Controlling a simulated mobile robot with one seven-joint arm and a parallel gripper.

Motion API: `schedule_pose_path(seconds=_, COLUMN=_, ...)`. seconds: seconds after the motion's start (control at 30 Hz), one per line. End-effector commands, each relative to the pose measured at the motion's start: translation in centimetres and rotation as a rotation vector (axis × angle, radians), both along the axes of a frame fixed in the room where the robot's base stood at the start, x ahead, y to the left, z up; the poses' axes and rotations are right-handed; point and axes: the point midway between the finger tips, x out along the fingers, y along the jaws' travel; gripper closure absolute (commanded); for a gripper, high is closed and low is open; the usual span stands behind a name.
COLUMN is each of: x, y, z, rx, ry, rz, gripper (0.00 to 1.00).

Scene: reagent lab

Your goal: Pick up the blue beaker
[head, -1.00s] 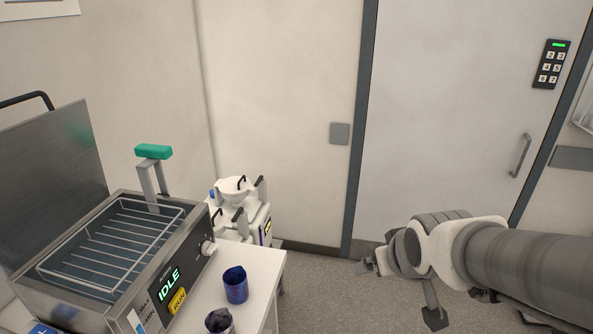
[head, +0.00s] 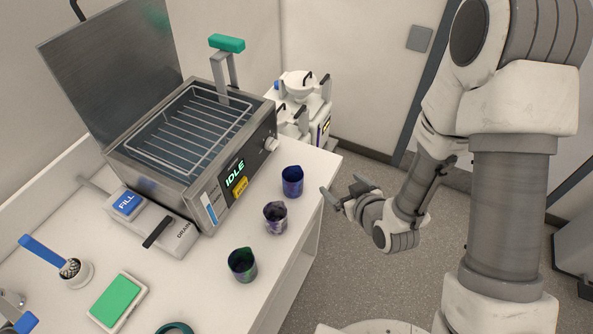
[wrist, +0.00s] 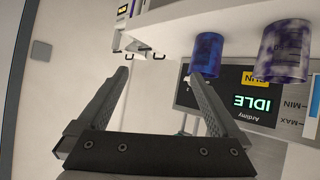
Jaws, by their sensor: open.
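The blue beaker (head: 292,181) stands upright on the white bench near its right edge, in front of the metal bath.
A purple mottled beaker (head: 275,217) and a dark green beaker (head: 243,264) stand nearer on the bench. The metal bath (head: 187,195) has an open lid, a wire rack and an IDLE display. White equipment (head: 303,105) stands beyond it. Open floor lies right of the bench.

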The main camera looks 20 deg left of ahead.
Motion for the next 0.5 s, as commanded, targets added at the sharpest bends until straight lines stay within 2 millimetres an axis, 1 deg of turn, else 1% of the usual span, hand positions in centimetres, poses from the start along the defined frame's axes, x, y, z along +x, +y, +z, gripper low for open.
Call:
schedule_pose_path(seconds=0.03, x=-1.1, y=0.7, z=-0.5, rx=0.019, ry=0.002, rz=0.022, gripper=0.0)
schedule_pose_path(seconds=0.2, x=-3.9, y=2.5, z=-1.7, rx=0.099, ry=-0.023, rz=0.074, gripper=0.0)
schedule_pose_path(seconds=0.33, x=-5.5, y=3.1, z=-2.1, rx=0.146, ry=-0.038, rz=0.094, gripper=0.0)
schedule_pose_path(seconds=0.5, x=-6.5, y=3.5, z=-2.4, rx=0.18, ry=-0.049, rz=0.104, gripper=0.0)
